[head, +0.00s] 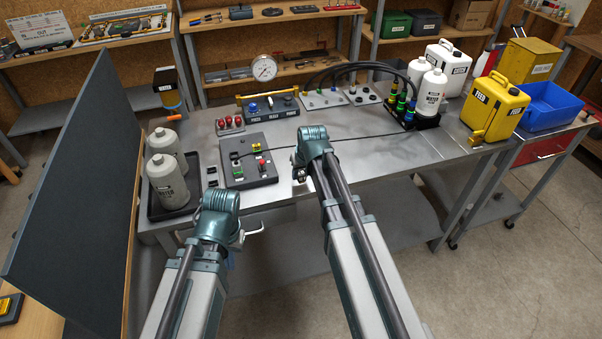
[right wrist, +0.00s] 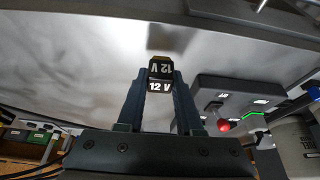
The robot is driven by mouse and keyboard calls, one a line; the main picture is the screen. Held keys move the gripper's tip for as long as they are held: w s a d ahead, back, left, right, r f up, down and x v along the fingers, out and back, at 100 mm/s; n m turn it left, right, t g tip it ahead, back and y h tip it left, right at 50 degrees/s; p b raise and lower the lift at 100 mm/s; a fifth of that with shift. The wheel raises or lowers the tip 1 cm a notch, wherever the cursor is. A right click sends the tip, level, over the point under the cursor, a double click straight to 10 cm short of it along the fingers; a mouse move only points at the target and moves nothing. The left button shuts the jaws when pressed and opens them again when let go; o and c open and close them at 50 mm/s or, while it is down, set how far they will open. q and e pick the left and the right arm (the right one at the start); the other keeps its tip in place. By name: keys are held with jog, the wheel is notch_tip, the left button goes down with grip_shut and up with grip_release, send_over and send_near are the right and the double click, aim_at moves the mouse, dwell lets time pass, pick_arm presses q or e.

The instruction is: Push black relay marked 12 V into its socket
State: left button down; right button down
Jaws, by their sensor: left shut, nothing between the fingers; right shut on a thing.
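A black relay marked 12 V (right wrist: 160,78) sits between the fingers of my right gripper (right wrist: 160,92), which is shut on it. In the head view my right gripper (head: 299,174) is over the bench, just right of the dark board, apart from it. The dark board (head: 268,178) carries a red knob (head: 262,164), green and yellow parts and small fittings. It also shows at the right of the right wrist view (right wrist: 205,84). I cannot tell which fitting is the socket. My left gripper (head: 222,216) is shut and empty near the bench's front edge, its fingertips mostly hidden.
Two white bottles (head: 167,182) stand in a black tray left of the board, with small black blocks (head: 212,176) between. Red-capped parts (head: 230,124), a gauge (head: 264,68) and a panel (head: 270,108) are behind. A cable crosses the bench.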

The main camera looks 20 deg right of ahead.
aim_at(300, 172)
jog(key=shift+r+p, duration=1.95)
jog(key=shift+r, duration=0.1)
jog(key=shift+f, duration=0.1)
